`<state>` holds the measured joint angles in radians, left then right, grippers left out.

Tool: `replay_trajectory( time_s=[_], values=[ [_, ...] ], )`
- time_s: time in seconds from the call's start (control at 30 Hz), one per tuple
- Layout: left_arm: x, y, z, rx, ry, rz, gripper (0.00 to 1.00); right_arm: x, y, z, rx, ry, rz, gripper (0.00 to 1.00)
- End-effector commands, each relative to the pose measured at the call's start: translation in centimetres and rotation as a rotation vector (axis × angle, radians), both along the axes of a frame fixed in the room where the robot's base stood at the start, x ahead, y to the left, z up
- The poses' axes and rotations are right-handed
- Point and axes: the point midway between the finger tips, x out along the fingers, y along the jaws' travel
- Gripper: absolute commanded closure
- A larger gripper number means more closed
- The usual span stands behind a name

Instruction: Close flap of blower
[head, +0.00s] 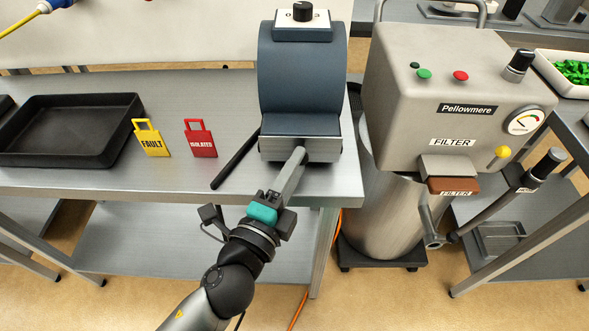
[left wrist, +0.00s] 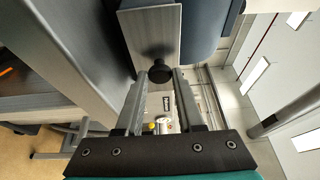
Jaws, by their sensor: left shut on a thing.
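The blower (head: 300,75) is a blue-grey rounded housing at the right end of the metal bench. A bare metal flap (head: 318,148) is at its lower front. In the left wrist view the flap (left wrist: 150,25) is a grey plate with a black knob (left wrist: 157,58) standing out from it. My left gripper (head: 298,157) reaches up to the front of the flap. Its fingers (left wrist: 167,78) are on either side of the knob, shut on it. The fingers hide the knob in the head view. How far the flap stands open cannot be told. My right gripper is not in view.
A black rod (head: 236,158) lies just left of the blower. Yellow FAULT (head: 150,138) and red ISOLATED (head: 200,138) tags and a black tray (head: 65,130) are farther left. A grey filter machine (head: 440,80) stands close on the right.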

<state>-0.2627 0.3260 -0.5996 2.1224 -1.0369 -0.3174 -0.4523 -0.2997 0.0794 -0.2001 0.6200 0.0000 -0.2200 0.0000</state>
Motion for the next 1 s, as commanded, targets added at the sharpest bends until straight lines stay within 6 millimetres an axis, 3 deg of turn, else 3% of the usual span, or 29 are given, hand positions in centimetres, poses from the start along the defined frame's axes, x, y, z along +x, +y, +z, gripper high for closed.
replay_trajectory(
  time_s=[0.27, 0.3, 0.53, 1.0],
  values=[
    [0.09, 0.15, -0.12, 0.004, 0.002, 0.005, 1.00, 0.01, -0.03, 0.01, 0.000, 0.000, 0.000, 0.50],
    [0.09, 0.15, -0.11, 0.003, 0.002, 0.005, 0.61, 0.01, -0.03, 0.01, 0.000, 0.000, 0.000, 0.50],
    [0.05, 0.08, -0.05, 0.002, 0.000, 0.002, 0.35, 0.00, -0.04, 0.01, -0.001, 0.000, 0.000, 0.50],
    [0.50, 0.32, 0.02, 0.002, -0.001, -0.001, 0.34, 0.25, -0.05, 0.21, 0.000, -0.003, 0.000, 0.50]
  ],
)
